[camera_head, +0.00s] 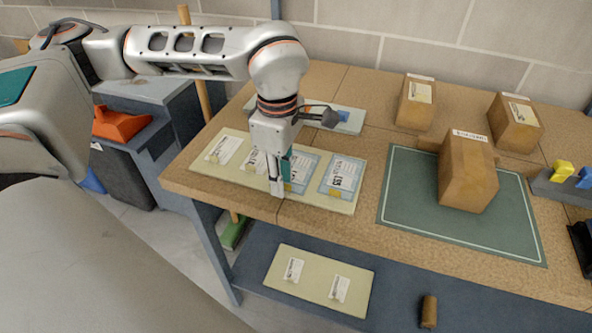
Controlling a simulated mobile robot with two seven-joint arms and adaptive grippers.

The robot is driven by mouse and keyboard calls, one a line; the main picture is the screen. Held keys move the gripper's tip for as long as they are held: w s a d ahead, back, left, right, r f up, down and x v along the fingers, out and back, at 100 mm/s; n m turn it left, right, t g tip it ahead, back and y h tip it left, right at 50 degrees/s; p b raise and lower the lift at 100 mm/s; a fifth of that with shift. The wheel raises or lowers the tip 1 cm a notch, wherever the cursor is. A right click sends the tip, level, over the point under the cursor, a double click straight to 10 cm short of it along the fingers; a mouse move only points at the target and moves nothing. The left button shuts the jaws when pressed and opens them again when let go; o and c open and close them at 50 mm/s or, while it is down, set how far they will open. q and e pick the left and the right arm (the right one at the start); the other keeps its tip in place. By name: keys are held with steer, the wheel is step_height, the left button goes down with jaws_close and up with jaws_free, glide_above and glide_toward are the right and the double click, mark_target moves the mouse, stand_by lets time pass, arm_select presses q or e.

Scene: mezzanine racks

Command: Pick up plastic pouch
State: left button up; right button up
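Several labelled plastic pouches lie in a row on a pale board (210,178) at the front left of the bench. The rightmost pouch (343,177) is flat, bluish and clear of the gripper. Another bluish pouch (304,172) lies just left of it, partly hidden by my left gripper (279,186). White labels (222,150) show farther left on the board. My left gripper points down at the row, its fingertips by the left edge of the partly hidden pouch. I cannot tell whether it touches a pouch or how wide its fingers stand. My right gripper is out of view.
A brown carton (468,175) stands on a green mat (410,205). Two more cartons (415,103) (515,122) stand behind. Another board (318,283) with labelled items and a brown cylinder (429,311) lie on the lower shelf. A wall backs the bench.

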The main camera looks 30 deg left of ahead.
arm_select(q)
jaws_close()
steer(key=shift+r, duration=0.2)
